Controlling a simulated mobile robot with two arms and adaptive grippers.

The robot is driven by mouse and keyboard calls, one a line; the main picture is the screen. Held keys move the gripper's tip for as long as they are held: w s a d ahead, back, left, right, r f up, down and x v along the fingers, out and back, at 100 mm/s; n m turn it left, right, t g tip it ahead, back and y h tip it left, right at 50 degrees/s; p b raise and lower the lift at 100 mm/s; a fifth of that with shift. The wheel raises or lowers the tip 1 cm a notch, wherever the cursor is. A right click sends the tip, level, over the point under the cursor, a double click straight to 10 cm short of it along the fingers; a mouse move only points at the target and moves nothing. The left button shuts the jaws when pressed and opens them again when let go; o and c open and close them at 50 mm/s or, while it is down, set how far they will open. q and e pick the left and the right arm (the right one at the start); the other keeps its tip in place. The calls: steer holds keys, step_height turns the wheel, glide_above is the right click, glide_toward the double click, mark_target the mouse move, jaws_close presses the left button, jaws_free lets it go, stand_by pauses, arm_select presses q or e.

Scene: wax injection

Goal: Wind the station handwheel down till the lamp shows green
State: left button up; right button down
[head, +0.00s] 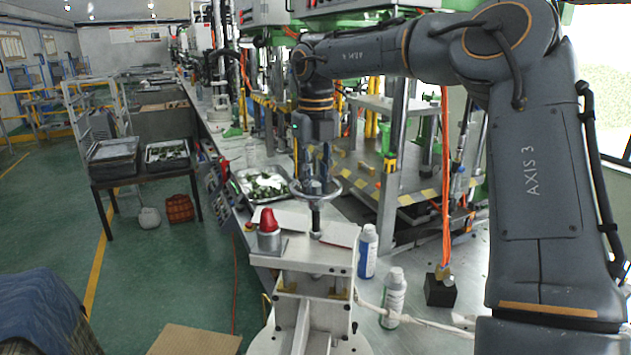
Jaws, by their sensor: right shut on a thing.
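The station handwheel (331,189) is a grey metal ring on an upright dark screw, on top of a pale metal press-like station (310,256). A red domed lamp (268,220) sits on a grey cylinder at the left of the station top. It looks red; no green shows on it. My left gripper is not in view.
A blue-labelled bottle (367,251), a white bottle (393,297) and a small black block (440,289) stand right of the station. A tray of green pieces (262,185) lies behind it. Machine frames fill the back. Open floor lies to the left.

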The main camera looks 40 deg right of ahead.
steer(key=m, duration=0.7)
steer(key=shift+w+r, duration=0.15)
steer(key=shift+r, duration=0.1)
steer(key=m, duration=0.6)
steer(key=shift+d+m, duration=0.1)
steer(key=shift+m, duration=0.3)
steer(key=m, duration=1.1)
steer(key=c, duration=1.4)
jaws_free()
steer(key=shift+s+f, duration=0.15)
steer(key=shift+s, duration=0.05)
